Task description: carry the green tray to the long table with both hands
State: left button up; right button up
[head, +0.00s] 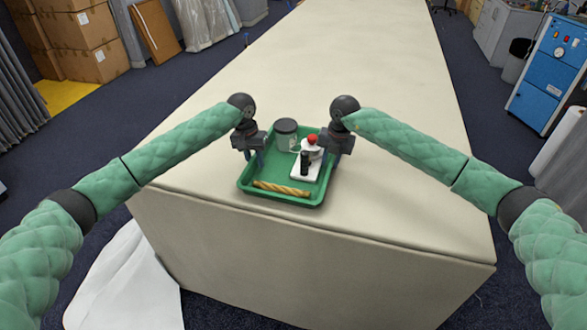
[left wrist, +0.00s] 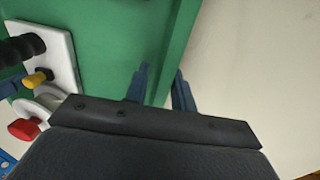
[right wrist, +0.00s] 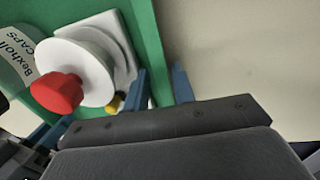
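The green tray (head: 249,190) sits at the near end of the long table (head: 352,75), level and seemingly resting on the cloth. It holds a grey-lidded jar (head: 286,127), a white piece with a red knob (head: 311,139) and black part, and a twisted golden stick (head: 282,189). My left gripper (head: 255,156) is at its left rim; in the left wrist view its fingers (left wrist: 160,88) straddle the tray wall with gaps showing. My right gripper (head: 335,157) is at the right rim; in the right wrist view its fingers (right wrist: 160,88) stand either side of the wall, apart from it.
The table top is bare beyond the tray and to its right. A blue cabinet (head: 550,65) stands at the right. A white sheet (head: 125,285) lies by the table's near left corner.

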pick_arm(q)
jog(key=shift+r, duration=0.1)
pick_arm(e)
jog(key=shift+a, duration=0.1)
jog(key=shift+r, duration=0.15)
pick_arm(q)
notch_tip(320, 180, up, 8)
jog(key=shift+w+a, duration=0.15)
jog(key=shift+a, duration=0.3)
pick_arm(e)
notch_tip(320, 180, up, 12)
jog(key=d, duration=0.1)
jog(key=shift+s+d+f, duration=0.2)
jog(key=shift+d, duration=0.1)
pick_arm(q)
jog(key=shift+f, duration=0.2)
